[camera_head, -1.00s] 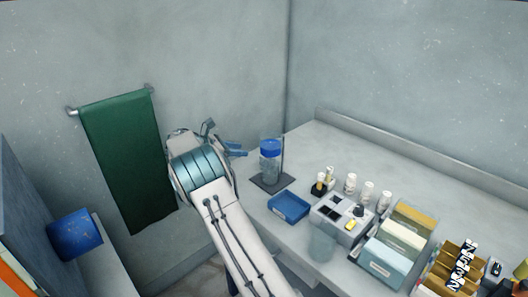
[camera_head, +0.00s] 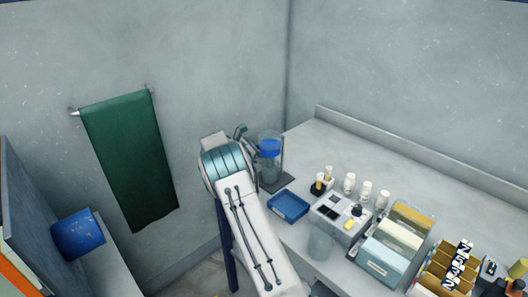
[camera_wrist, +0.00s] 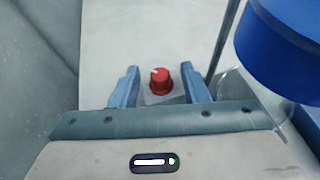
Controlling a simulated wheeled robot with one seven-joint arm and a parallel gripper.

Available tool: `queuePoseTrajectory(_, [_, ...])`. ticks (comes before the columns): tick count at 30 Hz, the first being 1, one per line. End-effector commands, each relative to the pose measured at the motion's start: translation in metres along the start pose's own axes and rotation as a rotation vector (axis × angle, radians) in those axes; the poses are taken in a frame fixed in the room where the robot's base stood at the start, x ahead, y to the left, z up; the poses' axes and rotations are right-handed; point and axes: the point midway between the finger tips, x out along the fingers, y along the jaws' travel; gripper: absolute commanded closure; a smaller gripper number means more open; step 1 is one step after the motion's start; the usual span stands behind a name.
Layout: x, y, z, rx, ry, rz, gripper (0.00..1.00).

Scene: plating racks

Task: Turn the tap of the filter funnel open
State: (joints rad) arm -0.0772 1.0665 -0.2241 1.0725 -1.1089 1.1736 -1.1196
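The filter funnel (camera_head: 270,146) is a clear upright cylinder with a blue band, on a dark stand base (camera_head: 276,183) at the counter's left end. In the wrist view, its blue part (camera_wrist: 285,50) is large at the right. The tap's red knob (camera_wrist: 160,82), with a white mark, sits on a small grey block. My gripper (camera_wrist: 160,69) is open, with one blue finger on each side of the knob and visible gaps between. Whether the fingers are level with the knob in depth, I cannot tell. My arm hides the fingers and knob in the head view.
A blue tray (camera_head: 288,207) lies in front of the stand. A grey block with dark wells (camera_head: 339,215), several white bottles and a file box (camera_head: 385,262) stand to the right. A green towel (camera_head: 130,160) hangs on the left wall. The back of the counter is clear.

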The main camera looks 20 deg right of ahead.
Motion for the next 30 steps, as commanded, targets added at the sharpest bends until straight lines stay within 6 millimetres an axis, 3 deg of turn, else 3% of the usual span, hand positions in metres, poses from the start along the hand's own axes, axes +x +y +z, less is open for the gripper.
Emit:
queuePoseTrajectory(1, [-0.0001,0.0000,0.0001,0.000,0.000,0.000,0.70])
queuePoseTrajectory(4, [-0.0002,0.0000,0.0002,0.000,0.000,0.000,0.98])
queuePoseTrajectory(5, [-0.0002,0.0000,0.0002,0.000,0.000,0.000,1.00])
queuePoseTrajectory(30, [0.0008,0.0053,0.0028,0.095,-0.006,-0.214,1.00])
